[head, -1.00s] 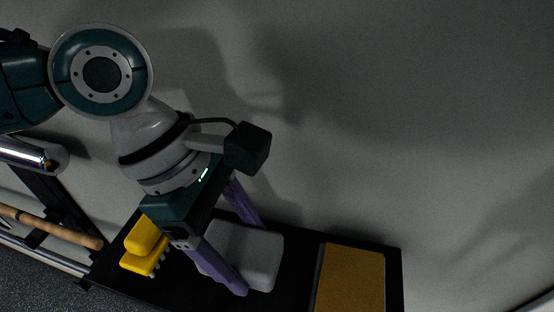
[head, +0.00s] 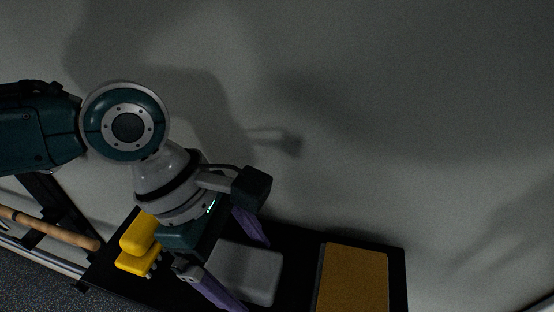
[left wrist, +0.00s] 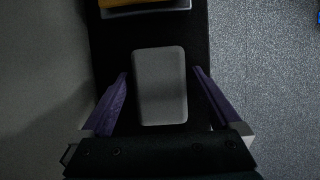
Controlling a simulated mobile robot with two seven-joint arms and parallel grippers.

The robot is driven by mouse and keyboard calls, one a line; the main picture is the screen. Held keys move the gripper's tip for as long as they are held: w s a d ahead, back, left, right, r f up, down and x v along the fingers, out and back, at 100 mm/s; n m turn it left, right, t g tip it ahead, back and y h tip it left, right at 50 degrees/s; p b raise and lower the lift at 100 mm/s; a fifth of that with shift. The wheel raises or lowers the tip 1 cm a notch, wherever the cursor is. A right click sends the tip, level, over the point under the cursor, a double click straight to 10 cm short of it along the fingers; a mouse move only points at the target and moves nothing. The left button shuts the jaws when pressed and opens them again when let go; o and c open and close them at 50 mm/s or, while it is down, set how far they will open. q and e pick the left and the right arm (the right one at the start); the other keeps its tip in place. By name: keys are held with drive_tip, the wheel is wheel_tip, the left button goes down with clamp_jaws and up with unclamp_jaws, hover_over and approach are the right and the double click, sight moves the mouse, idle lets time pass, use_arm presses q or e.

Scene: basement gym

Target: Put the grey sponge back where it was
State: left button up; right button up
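The grey sponge (head: 248,270) is a rounded block at the black bench top (head: 296,262), between the yellow brush and the brown-orange board. It also shows in the left wrist view (left wrist: 160,88). My left gripper (head: 240,262) is above it with its purple fingers on either side. In the left wrist view the left gripper (left wrist: 160,80) is open, with a dark gap between each finger and the sponge. One finger hides part of the sponge's near edge in the head view. My right gripper is not in view.
A yellow brush (head: 138,236) with pale bristles is close on the left of the gripper. A brown-orange board (head: 352,280) lies to the right. A wall (head: 400,120) stands behind the bench. A wooden bar (head: 48,228) and a dark rack are at the left.

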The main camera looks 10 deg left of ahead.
sight(232, 285)
use_arm(q)
drive_tip(key=p+v, duration=0.2)
drive_tip(key=v, duration=1)
drive_tip(key=s+d+m, duration=0.1)
drive_tip(key=m, duration=0.1)
drive_tip(key=s+d+f+m, duration=0.1)
drive_tip(key=s+d+m, duration=0.1)
drive_tip(key=d+m, duration=0.1)
drive_tip(key=shift+f+m, duration=0.15)
drive_tip(key=shift+m, duration=0.15)
drive_tip(key=s+a+f+m+t+y, duration=0.1)
drive_tip(key=s+a+m+t+y, duration=0.2)
drive_tip(key=s+a+m, duration=0.6)
drive_tip(key=m+y, duration=0.1)
drive_tip(key=m, duration=0.4)
drive_tip(key=shift+s+f+t, duration=0.15)
drive_tip(key=shift+f+t, duration=0.1)
drive_tip(key=shift+t, duration=0.15)
drive_tip(key=shift+r, duration=0.1)
